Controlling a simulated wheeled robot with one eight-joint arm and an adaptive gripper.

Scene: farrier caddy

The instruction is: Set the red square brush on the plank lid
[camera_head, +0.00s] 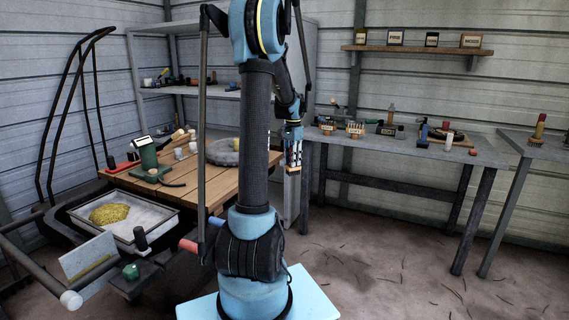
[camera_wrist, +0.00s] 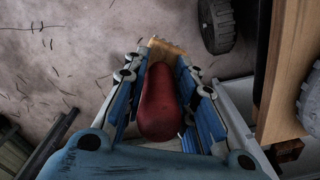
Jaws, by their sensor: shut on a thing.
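My gripper (camera_head: 292,150) hangs in the air to the right of the plank lid (camera_head: 205,193), between the cart and the workbench. In the wrist view my gripper (camera_wrist: 158,72) is shut on the red square brush (camera_wrist: 160,105). The brush's rounded red body lies between the blue-backed fingers, and its tan end (camera_wrist: 166,47) shows past the fingertips. In the head view only a small tan end (camera_head: 293,169) shows below the fingers.
A tray of yellow grain (camera_head: 110,213) sits at the cart's front left. A workbench (camera_head: 400,145) with several brushes and bottles stands at the right. A shelf unit (camera_head: 190,95) stands behind the cart. Cart wheels (camera_wrist: 217,25) show beside the lid. The floor on the right is open.

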